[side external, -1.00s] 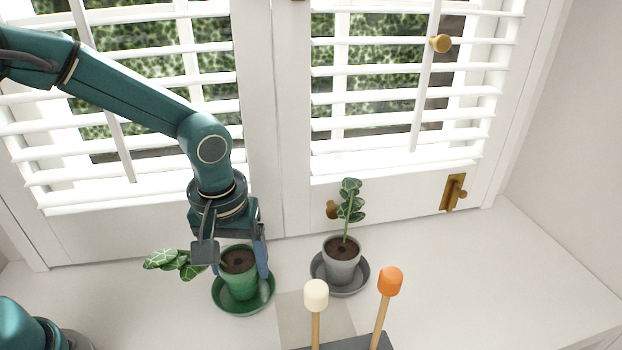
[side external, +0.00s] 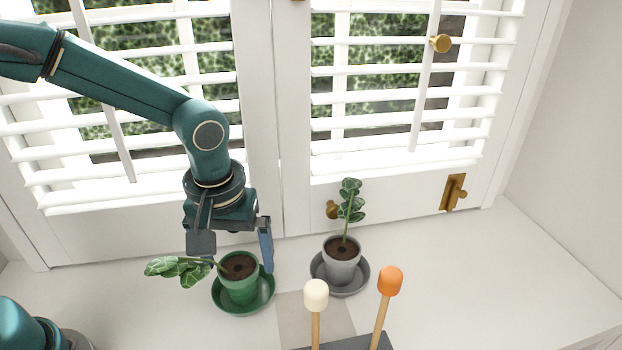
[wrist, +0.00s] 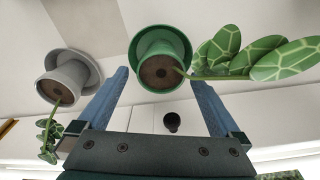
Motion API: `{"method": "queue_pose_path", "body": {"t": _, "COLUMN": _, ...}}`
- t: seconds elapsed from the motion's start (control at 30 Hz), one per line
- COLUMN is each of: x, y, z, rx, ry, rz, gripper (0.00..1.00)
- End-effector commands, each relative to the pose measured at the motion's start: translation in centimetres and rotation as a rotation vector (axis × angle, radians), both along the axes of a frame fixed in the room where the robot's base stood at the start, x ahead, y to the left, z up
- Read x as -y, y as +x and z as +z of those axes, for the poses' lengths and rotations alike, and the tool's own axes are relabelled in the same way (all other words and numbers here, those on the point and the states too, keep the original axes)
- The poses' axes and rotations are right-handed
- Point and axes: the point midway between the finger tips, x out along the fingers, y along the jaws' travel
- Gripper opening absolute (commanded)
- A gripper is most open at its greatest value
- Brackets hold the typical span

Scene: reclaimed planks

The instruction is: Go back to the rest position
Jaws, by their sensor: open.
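My gripper (side external: 236,250) is open and empty, with its blue fingers just above and beside the green pot (side external: 240,288). In the wrist view the gripper (wrist: 160,100) shows its two fingers spread wide, with the green pot (wrist: 152,52) seen between and beyond them. The green pot stands upright on a green saucer (side external: 262,304), and its leafy plant (side external: 172,267) leans out to the left. Whether a finger still touches the pot is hard to tell.
A grey pot (side external: 343,268) with an upright plant stands on a grey saucer (side external: 357,287) to the right. A cream-topped stick (side external: 316,295) and an orange-topped stick (side external: 390,281) rise from a dark holder at the front. White shutters (side external: 395,100) stand behind. The sill's right side is clear.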

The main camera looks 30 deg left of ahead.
Motion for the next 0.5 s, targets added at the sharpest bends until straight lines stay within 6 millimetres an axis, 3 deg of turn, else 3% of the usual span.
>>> {"method": "queue_pose_path", "body": {"t": 0.27, "x": -0.1, "y": 0.0, "z": 3.4, "rx": 0.018, "ry": -0.006, "rz": 0.011, "gripper": 1.0}}
{"method": "queue_pose_path", "body": {"t": 0.5, "x": -2.2, "y": -0.8, "z": 8.2, "rx": 0.16, "ry": -0.045, "rz": 0.065, "gripper": 1.0}}
